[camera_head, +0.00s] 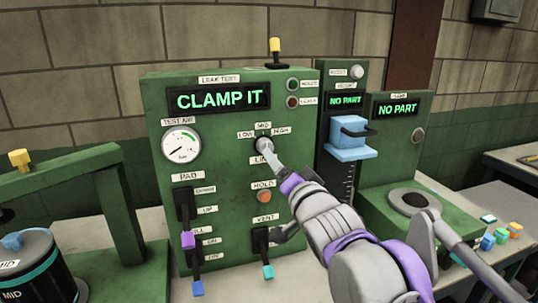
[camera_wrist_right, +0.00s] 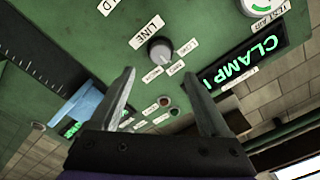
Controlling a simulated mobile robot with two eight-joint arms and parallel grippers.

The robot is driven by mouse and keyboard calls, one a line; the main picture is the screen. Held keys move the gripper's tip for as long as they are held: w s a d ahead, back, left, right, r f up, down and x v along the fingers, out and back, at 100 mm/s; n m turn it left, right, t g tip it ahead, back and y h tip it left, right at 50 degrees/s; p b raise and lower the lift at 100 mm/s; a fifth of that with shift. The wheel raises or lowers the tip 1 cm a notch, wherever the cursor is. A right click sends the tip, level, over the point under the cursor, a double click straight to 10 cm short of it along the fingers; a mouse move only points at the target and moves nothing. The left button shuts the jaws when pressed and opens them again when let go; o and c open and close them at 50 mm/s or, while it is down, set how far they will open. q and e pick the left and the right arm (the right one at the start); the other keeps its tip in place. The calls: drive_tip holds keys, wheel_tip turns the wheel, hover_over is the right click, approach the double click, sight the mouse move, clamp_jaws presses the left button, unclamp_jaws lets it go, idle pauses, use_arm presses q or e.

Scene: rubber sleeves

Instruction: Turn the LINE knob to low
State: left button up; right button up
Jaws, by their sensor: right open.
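The LINE knob (camera_head: 264,143) is a small round grey knob on the front of the green leak-test panel (camera_head: 225,120), with LOW, MID and HIGH labels around its top. It also shows in the right wrist view (camera_wrist_right: 160,50), ahead of the fingertips. My right gripper (camera_head: 270,156) reaches up from the lower right to the knob, and its fingers partly cover the LINE label. In the wrist view my right gripper (camera_wrist_right: 161,72) is open, its fingers spread on either side below the knob, holding nothing. I cannot tell which label the knob points to. My left gripper is not in view.
The panel display reads CLAMP IT (camera_head: 223,98). A PAD lever (camera_head: 188,240) and a VENT lever (camera_head: 267,270) stick out low on the panel. An orange HOLD button (camera_head: 264,196) sits below the knob. A blue block (camera_head: 348,138) stands on the slide at right.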

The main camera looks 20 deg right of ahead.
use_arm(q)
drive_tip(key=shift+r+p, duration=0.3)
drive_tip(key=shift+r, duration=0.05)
use_arm(e)
drive_tip(key=w, duration=0.9)
drive_tip(key=shift+a, duration=0.25)
drive_tip(key=shift+w, duration=0.1)
clamp_jaws()
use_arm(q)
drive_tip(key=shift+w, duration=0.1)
